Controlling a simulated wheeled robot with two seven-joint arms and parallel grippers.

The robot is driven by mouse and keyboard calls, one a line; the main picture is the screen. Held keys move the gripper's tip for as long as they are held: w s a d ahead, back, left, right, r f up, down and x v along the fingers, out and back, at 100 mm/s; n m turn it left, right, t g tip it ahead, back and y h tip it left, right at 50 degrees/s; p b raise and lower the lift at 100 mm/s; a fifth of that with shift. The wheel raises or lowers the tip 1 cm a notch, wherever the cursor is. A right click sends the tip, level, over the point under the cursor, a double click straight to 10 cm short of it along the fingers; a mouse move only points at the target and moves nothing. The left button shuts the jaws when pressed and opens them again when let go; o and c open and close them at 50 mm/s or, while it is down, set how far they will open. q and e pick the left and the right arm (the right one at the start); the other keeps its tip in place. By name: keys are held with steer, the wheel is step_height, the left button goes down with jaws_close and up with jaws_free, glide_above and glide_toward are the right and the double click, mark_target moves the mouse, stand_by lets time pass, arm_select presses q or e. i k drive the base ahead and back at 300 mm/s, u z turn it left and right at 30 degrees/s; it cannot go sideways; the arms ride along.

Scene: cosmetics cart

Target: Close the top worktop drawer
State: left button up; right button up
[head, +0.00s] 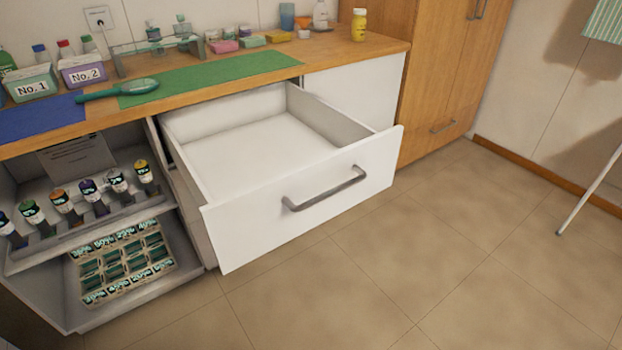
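The top worktop drawer (302,207) is pulled well out from under the wooden worktop (350,47). It has a white front panel and a grey bar handle (325,190). Its inside (255,155) looks empty. Neither of my grippers shows in the head view, and nothing touches the handle.
Open shelves left of the drawer hold several small bottles (88,190) and a labelled tray (120,265). The worktop carries bins, a green mat (210,78), a green hairbrush-like item (118,89) and bottles. A wooden cabinet (440,75) stands right. Floor in front (400,270) is clear.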

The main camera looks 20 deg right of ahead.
mark_target(263, 166)
steer(key=z, duration=0.35)
steer(key=i, duration=0.85)
steer(key=z, duration=0.6)
